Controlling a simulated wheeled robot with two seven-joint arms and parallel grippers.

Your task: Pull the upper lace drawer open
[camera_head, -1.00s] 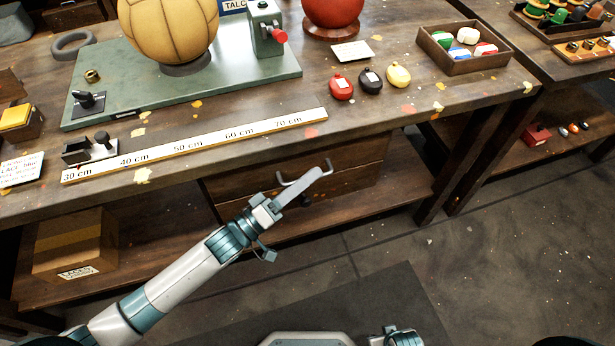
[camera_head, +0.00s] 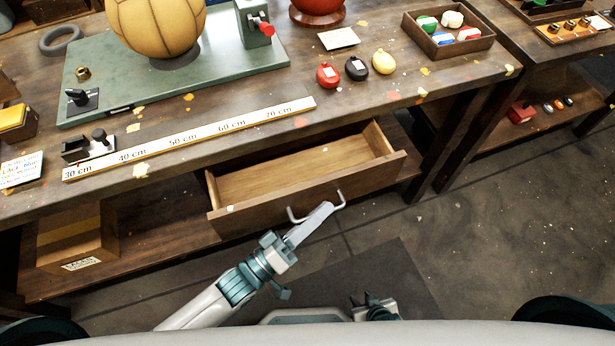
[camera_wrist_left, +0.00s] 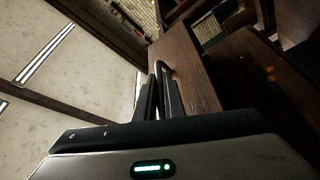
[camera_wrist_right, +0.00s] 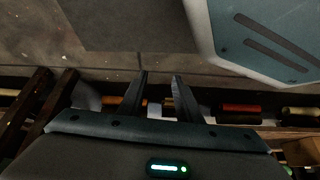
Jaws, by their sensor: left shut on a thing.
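The upper lace drawer (camera_head: 300,203) under the workbench is pulled out, and its bare wooden inside shows in the head view. A pale bow handle (camera_head: 341,199) is on its front. My left gripper (camera_head: 322,212) is at the handle and shut on it. In the left wrist view the fingers (camera_wrist_left: 163,95) close around the metal handle (camera_wrist_left: 161,70) beside the brown drawer front (camera_wrist_left: 190,75). My right gripper (camera_head: 372,304) is low in the head view, away from the drawer. In the right wrist view its fingers (camera_wrist_right: 160,90) stand apart with nothing between them.
A cardboard box (camera_head: 78,238) sits on the lower shelf. The floor before the drawer is clear.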

